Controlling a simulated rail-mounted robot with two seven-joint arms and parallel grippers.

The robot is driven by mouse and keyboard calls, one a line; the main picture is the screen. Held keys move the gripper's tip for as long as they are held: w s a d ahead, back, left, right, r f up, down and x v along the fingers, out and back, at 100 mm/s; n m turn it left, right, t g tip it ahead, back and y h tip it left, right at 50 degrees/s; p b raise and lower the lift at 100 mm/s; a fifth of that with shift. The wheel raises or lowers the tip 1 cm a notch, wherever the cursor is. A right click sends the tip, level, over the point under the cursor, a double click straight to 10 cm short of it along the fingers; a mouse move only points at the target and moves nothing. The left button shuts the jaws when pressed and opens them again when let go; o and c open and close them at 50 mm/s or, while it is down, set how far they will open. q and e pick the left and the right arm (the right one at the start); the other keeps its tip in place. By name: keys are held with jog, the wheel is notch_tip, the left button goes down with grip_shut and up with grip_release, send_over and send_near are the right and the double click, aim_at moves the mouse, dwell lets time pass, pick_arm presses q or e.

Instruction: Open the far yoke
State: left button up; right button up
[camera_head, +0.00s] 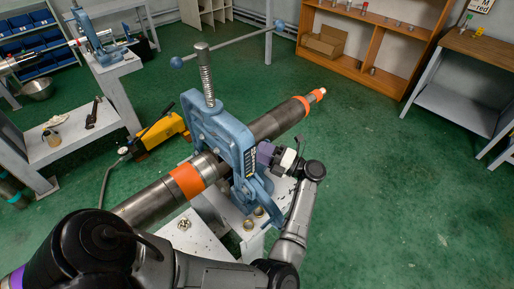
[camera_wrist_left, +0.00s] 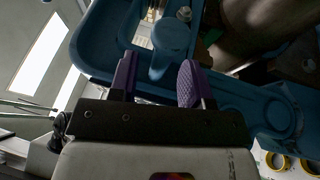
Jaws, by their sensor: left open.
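A blue pipe vise with a tall yoke (camera_head: 215,130) stands in the middle of the head view, its threaded screw (camera_head: 207,78) upright. A long dark pipe (camera_head: 270,123) with orange bands passes through it. Another blue vise (camera_head: 94,38) stands farther off at upper left. My left gripper (camera_head: 268,155) is at the right side of the nearer yoke. In the left wrist view, its purple fingertips (camera_wrist_left: 157,78) are apart, with a rounded blue lug (camera_wrist_left: 172,36) of the yoke between and just ahead of them. Whether they touch it, I cannot tell. My right gripper is not in view.
A yellow tool (camera_head: 160,132) lies left of the vise, with a hose nearby. A grey bench (camera_head: 60,148) is at left, an orange shelf (camera_head: 372,48) at the back and a workbench (camera_head: 485,48) at right. The green floor at right is clear.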

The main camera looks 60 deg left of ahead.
pick_arm(q)
jog(key=shift+x, duration=1.2)
jog(key=shift+c, duration=0.2)
grip_shut()
